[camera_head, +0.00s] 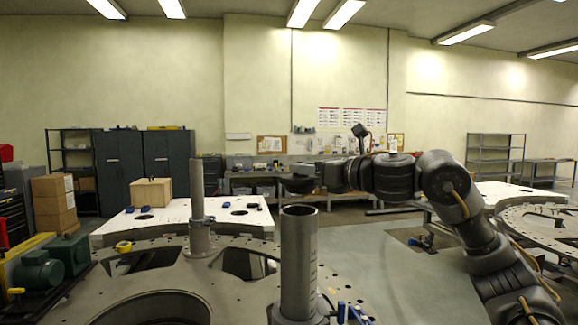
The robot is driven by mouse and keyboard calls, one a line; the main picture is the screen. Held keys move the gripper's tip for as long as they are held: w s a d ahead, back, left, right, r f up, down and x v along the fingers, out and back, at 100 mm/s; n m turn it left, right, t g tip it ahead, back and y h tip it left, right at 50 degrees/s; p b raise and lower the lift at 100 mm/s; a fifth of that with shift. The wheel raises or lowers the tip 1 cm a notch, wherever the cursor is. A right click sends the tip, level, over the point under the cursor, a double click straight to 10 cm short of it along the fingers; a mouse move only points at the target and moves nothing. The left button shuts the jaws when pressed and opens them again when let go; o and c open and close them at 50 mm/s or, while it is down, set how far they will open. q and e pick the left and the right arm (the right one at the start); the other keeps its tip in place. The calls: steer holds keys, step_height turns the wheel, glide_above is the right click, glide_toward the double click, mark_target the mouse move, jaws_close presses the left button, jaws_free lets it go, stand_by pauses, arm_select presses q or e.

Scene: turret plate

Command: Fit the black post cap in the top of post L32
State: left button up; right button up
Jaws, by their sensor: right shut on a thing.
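A grey hollow post (299,262) stands upright at the front centre on the turret plate (190,275), its round top open. A second, shorter-looking grey post (197,190) stands further back to the left. No post label is readable, so I cannot tell which one is L32. My right gripper (309,176) reaches in from the right and is shut on the black post cap (296,185). The cap shows as a dark disc, appearing just above the front post's open top with a small gap in the picture. The fingertips are dark and hard to separate from it. My left gripper is not in view.
A white table (130,224) behind the plate holds a wooden box (151,192). A green motor (38,271) sits at the left. Blue clamps (352,313) stand by the front post's foot. The plate has large openings. Another ring plate (545,222) is at the right.

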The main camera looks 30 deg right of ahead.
mark_target(305, 192)
steer(key=shift+w+d, duration=0.1)
steer(key=shift+w, duration=0.4)
steer(key=shift+w+f, duration=0.1)
steer(key=shift+w, duration=0.05)
steer(key=shift+s, duration=0.45)
steer(key=shift+s+f, duration=0.25)
steer(key=f, duration=0.2)
steer(key=w+f, duration=0.1)
steer(key=shift+a+f, duration=0.25)
steer(key=shift+f, duration=0.15)
steer(key=shift+s+d+f, duration=0.15)
steer(key=shift+s+f, duration=0.05)
steer(key=shift+f, duration=0.2)
steer(key=shift+s+f, duration=0.1)
steer(key=shift+s, duration=0.05)
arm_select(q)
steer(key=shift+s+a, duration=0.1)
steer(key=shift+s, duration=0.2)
